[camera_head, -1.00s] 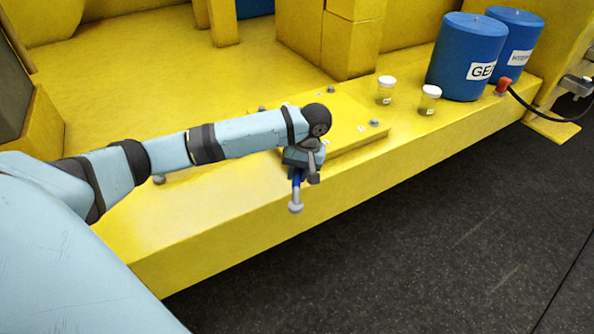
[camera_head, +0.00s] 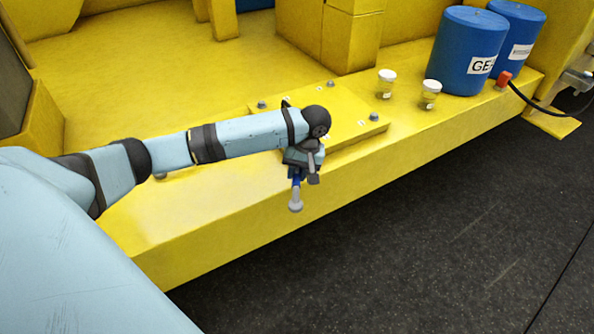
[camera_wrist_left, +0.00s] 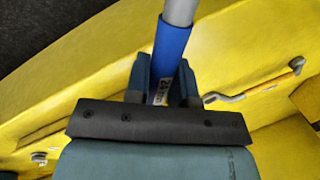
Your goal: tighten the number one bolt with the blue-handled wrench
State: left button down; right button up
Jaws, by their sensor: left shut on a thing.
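My left gripper (camera_head: 304,160) is shut on the blue-handled wrench (camera_head: 295,198), beside the front edge of the yellow beam. The wrench's grey end hangs below the jaws in the head view. In the left wrist view its blue handle (camera_wrist_left: 171,50) sits between the fingers, with a white label, and its grey shaft runs out of the top. A raised yellow plate (camera_head: 346,138) behind the gripper carries bolts, such as a left one (camera_head: 262,104), a back one (camera_head: 331,87) and a right one (camera_head: 374,117). Its number labels are too small to read. My right gripper is out of view.
A second wrench, yellow-orange handled (camera_wrist_left: 265,88), lies in the left wrist view. Dark floor (camera_head: 430,240) in front is clear.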

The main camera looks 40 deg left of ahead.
pick_arm(q)
jog(key=shift+r, duration=0.1)
jog(key=shift+s+a+m+p, duration=0.25)
jog(key=shift+a+m+p, duration=0.15)
jog(key=shift+p, duration=0.4)
jog(key=shift+s+a+m+p, duration=0.2)
jog(key=shift+a+m+p, duration=0.15)
jog(key=shift+p, duration=0.4)
jog(key=shift+s+a+m+p, duration=0.2)
jog(key=shift+a+m+p, duration=0.2)
jog(key=shift+p, duration=0.25)
